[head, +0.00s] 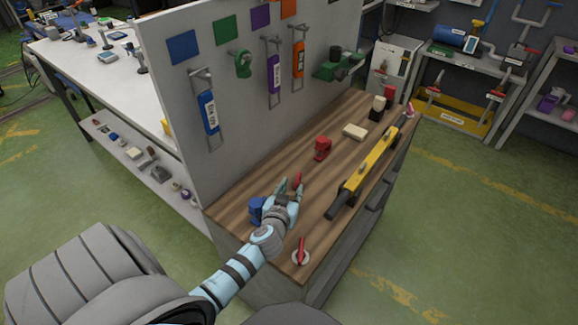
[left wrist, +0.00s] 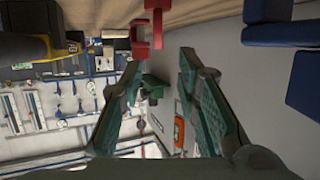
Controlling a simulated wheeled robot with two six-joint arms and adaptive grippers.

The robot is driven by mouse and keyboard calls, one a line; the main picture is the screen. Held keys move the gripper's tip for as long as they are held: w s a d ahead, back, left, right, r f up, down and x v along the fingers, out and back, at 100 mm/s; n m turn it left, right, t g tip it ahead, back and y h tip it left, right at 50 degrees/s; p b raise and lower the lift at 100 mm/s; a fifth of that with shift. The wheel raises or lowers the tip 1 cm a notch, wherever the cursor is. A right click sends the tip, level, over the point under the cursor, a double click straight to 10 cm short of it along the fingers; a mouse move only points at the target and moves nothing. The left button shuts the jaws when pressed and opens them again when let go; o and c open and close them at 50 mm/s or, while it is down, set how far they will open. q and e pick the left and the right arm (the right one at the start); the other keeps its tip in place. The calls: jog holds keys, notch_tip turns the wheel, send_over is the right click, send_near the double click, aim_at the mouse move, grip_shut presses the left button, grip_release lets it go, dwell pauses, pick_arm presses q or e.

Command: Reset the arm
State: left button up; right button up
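My left gripper (head: 289,187) is low over the wooden top of the workbench (head: 236,196), beside a blue block-like object (head: 257,210). In the left wrist view its two fingers (left wrist: 158,62) stand apart with nothing held between them. A small red item (head: 297,180) shows at the fingertips in the head view; I cannot tell whether they touch it. A red clamp-like object (head: 322,148) stands farther along the bench; a red object (left wrist: 146,32) shows past the fingers in the left wrist view. My right gripper is not in view.
A yellow bar tool (head: 371,165) lies along the bench's right side. A red lever on a round base (head: 301,254) is at the near end. A grey panel (head: 180,110) with hung tools rises along the left. The green floor (head: 470,240) at right is open.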

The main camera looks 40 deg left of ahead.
pick_arm(q)
jog(key=v, duration=0.3)
jog(key=shift+s+d, duration=0.1)
jog(key=shift+s, duration=0.05)
